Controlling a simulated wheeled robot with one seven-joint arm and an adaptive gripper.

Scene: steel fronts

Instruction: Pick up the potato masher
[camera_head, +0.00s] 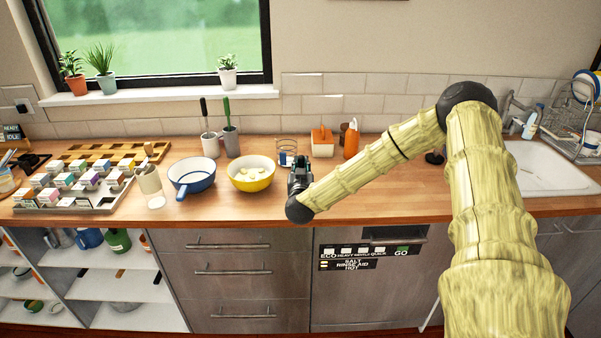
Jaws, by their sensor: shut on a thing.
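My gripper (299,172) is low over the counter, right of the yellow bowl and in front of a clear glass (287,149) with something blue in it. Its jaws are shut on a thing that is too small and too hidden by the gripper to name. I cannot make out a potato masher for sure. Two upright handles, one black (204,112) and one green (227,110), stand in a white cup (210,146) and a grey cup (231,142) at the back; their lower ends are hidden.
A blue pan (191,176) and a yellow bowl (251,175) with pale pieces stand left of my gripper. An orange bottle (351,142) and an orange-and-white holder (322,142) stand behind. A rack of small boxes (78,182) is at left, a sink (540,170) at right.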

